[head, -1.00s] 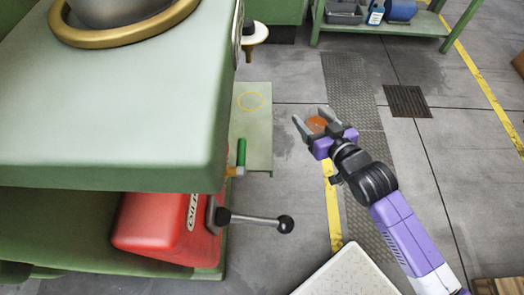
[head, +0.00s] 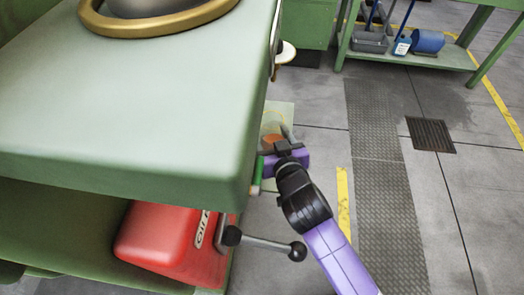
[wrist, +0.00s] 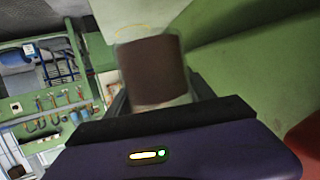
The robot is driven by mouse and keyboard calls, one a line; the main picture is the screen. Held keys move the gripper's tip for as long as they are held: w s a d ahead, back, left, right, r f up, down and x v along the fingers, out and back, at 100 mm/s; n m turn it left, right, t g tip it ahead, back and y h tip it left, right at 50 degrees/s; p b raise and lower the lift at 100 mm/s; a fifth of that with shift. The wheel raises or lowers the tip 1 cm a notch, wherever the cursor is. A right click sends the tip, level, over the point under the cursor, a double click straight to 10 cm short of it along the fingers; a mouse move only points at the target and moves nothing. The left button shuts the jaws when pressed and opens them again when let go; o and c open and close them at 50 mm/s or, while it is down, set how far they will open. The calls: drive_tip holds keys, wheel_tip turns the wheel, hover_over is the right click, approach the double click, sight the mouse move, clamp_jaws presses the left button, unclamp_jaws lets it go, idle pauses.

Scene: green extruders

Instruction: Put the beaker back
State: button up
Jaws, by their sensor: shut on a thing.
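The beaker (wrist: 152,72) is clear with dark brown contents and fills the middle of the wrist view. My gripper (wrist: 160,100) is shut on it, a finger on each side. In the head view the beaker (head: 271,139) shows as a small orange-brown patch between the fingers of my gripper (head: 274,136). The gripper is over or beside the pale green shelf (head: 281,110) at the machine's right side. The beaker's base and its gap to the shelf cannot be made out. The shelf's yellow ring is mostly hidden in the head view.
The green machine top (head: 150,110) stands close to the left of my gripper. A lever with a black knob (head: 297,251) juts out below, by a red oil can (head: 165,243). A green-handled part (head: 257,175) is beside the gripper. The floor to the right is clear.

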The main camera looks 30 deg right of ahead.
drive_tip(key=f, duration=0.2)
drive_tip(key=a+f+b, duration=0.1)
drive_tip(key=f, duration=0.1)
drive_tip(key=w+f+b, duration=0.1)
drive_tip(key=f, duration=0.1)
drive_tip(key=shift+a+f, duration=0.25)
drive_tip(key=shift+f, duration=0.05)
drive_tip(key=shift+w+a+f, duration=0.15)
drive_tip(key=shift+w, duration=0.05)
drive_tip(key=shift+f, duration=0.2)
drive_tip(key=o, duration=1.8)
drive_tip(key=shift+r, duration=0.1)
